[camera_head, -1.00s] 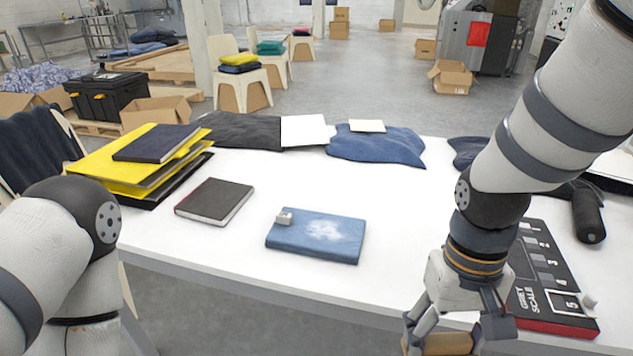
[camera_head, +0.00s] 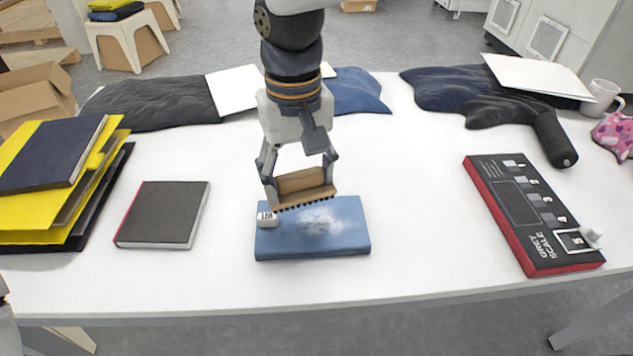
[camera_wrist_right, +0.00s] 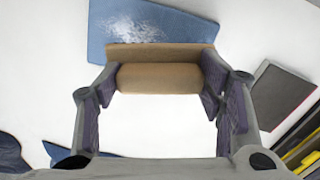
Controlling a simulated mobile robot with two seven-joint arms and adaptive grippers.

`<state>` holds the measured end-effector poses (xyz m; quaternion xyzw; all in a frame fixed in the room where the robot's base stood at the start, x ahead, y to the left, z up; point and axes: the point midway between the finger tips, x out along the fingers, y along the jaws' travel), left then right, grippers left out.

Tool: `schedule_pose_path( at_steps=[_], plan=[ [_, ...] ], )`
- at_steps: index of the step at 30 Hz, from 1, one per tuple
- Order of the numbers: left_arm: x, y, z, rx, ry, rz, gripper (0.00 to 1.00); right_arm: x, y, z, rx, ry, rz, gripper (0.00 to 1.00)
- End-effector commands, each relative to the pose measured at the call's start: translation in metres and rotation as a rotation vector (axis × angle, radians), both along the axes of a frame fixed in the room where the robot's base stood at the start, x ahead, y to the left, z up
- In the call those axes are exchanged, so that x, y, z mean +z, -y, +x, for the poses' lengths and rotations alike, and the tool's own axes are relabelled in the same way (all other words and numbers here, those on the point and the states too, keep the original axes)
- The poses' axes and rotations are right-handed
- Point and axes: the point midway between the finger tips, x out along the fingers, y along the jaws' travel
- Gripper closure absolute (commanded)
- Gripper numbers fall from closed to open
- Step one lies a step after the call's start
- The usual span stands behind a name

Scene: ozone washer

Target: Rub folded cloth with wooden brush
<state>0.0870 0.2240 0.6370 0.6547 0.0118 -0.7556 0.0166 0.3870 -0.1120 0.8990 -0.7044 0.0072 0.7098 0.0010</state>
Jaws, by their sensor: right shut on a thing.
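The folded cloth (camera_head: 345,240) is a flat blue rectangle with a pale worn patch, lying on the white table. It also shows in the right wrist view (camera_wrist_right: 190,30). My right gripper (camera_head: 300,180) is shut on the wooden brush (camera_head: 302,183), with a finger at each end of it. The brush has dark bristles pointing down and is at the cloth's far edge; I cannot tell whether they touch. The brush also shows in the right wrist view (camera_wrist_right: 160,77). My left gripper is not in view.
A black notebook (camera_head: 163,213) and a stack of yellow folders (camera_head: 95,190) lie to the left. A grey scale box (camera_head: 520,205) lies to the right. Dark garments (camera_head: 160,102), a black cylinder (camera_head: 555,138) and a mug (camera_head: 602,97) are along the back. Table between is clear.

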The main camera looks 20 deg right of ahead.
Motion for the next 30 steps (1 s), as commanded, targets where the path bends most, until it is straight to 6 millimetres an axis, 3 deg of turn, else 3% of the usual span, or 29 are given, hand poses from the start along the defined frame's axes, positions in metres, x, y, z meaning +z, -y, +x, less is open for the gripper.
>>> schedule_pose_path(
  at_steps=[5,13,18,30],
  plan=[
    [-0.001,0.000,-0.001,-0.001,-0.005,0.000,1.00,-0.001,-0.003,0.003,-0.002,0.003,0.001,0.60],
    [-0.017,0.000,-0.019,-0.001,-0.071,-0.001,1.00,-0.041,-0.003,0.002,-0.004,-0.009,0.003,0.60],
    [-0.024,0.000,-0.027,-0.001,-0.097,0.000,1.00,-0.057,-0.003,0.002,-0.004,-0.005,0.003,0.60],
    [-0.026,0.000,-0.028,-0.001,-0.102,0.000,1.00,-0.061,-0.002,0.001,-0.004,0.000,0.003,0.60]
  ],
)
